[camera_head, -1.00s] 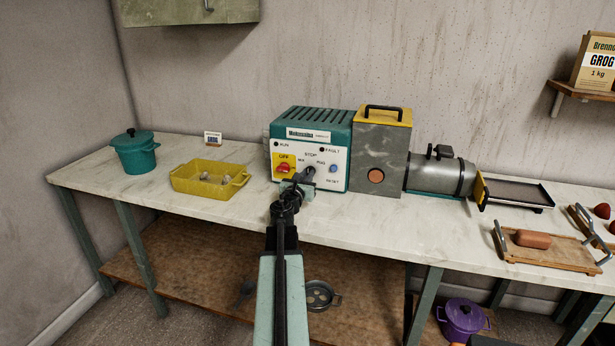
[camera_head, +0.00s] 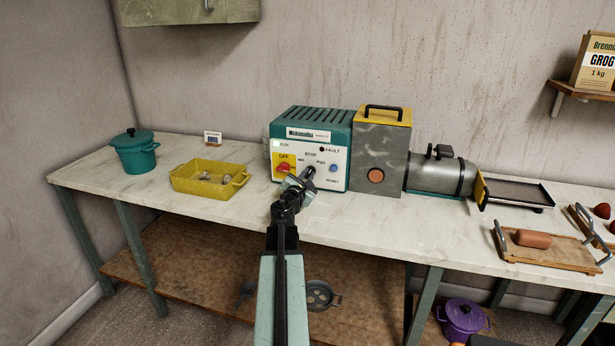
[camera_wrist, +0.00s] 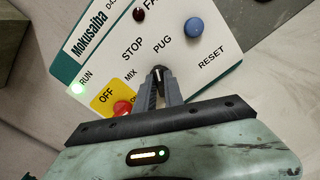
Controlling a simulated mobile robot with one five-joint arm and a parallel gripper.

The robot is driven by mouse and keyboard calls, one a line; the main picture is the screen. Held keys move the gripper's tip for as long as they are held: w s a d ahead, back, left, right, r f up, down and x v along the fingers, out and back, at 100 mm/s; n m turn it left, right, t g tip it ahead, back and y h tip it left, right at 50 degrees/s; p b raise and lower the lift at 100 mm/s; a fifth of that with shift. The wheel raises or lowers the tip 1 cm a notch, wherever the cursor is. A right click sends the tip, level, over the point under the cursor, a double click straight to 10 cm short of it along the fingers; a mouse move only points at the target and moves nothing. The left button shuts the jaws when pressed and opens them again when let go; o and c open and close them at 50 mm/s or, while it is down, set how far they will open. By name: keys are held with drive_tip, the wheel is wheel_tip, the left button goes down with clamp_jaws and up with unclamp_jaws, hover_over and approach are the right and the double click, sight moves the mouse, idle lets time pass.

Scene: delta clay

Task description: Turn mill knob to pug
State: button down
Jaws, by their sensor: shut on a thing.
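The mill's control panel (camera_head: 325,160) is white on a teal housing, with STOP, MIX and PUG labels. The dark mill knob (camera_wrist: 159,73) sits below these labels in the wrist view. A pale pointer mark on it faces roughly towards PUG. My gripper (camera_wrist: 160,84) is shut on the knob, with one finger on each side. In the head view my gripper (camera_head: 303,178) is tilted at the panel and largely hides the knob. The RUN lamp (camera_wrist: 78,87) glows green; the FAULT lamp (camera_wrist: 139,14) is dark red.
A red switch (camera_wrist: 122,108) on a yellow OFF plate and a blue RESET button (camera_wrist: 194,27) flank the knob. A yellow tray (camera_head: 190,185) and teal pot (camera_head: 134,155) stand left on the bench. A wooden board (camera_head: 550,257) lies right. Bare bench lies in front.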

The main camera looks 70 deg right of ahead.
drive_tip(key=shift+m, duration=1.1)
drive_tip(key=c, duration=1.4)
unclamp_jaws()
drive_tip(key=shift+c, duration=0.2)
drive_tip(key=a, duration=0.8)
drive_tip(key=shift+s, duration=0.25)
drive_tip(key=shift+d, duration=0.1)
